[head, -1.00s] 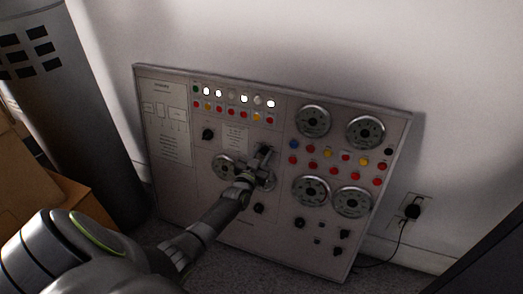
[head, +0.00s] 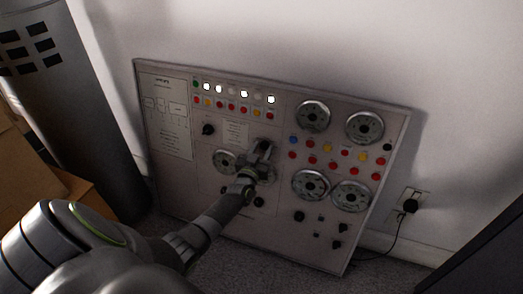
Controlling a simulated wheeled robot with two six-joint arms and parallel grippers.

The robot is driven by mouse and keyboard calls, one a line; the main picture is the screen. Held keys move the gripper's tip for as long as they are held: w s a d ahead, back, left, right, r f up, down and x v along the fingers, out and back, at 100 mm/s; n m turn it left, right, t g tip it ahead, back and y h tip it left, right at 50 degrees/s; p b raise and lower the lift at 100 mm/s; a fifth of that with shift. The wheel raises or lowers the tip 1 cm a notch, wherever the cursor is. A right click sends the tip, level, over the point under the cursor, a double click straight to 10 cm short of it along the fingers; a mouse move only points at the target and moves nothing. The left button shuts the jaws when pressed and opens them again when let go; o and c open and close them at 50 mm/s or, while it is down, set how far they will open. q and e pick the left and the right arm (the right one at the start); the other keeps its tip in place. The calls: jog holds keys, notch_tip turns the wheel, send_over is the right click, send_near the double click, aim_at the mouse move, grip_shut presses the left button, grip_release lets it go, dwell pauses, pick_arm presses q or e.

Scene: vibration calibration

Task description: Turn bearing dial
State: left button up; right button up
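A grey control panel (head: 220,223) leans against the wall. Several round metal dials are on it: one left of my gripper (head: 224,161), two at upper right (head: 313,115) (head: 364,128) and two below them (head: 310,185) (head: 351,196). I cannot read which one is the bearing dial. My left gripper (head: 263,151) is in front of the panel's middle, over a dial that it mostly hides. I cannot tell whether its fingers touch that dial or how far they are apart. My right gripper is not in view.
The panel also has lit white lamps (head: 244,94), coloured buttons and black knobs (head: 208,129). A dark cylinder (head: 80,110) and cardboard boxes (head: 35,165) stand at left. A plug with a cable (head: 410,206) is in the wall socket at right. Carpet shows below the panel.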

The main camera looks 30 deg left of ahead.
pick_arm(q)
jog(key=shift+o, duration=1.1)
jog(key=shift+s, duration=0.25)
jog(key=p+v, duration=0.3)
jog(key=v, duration=1.4)
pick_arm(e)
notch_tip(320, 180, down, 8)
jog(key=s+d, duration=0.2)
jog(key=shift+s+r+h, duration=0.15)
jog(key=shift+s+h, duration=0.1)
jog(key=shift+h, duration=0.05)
pick_arm(q)
jog(key=shift+w, duration=0.1)
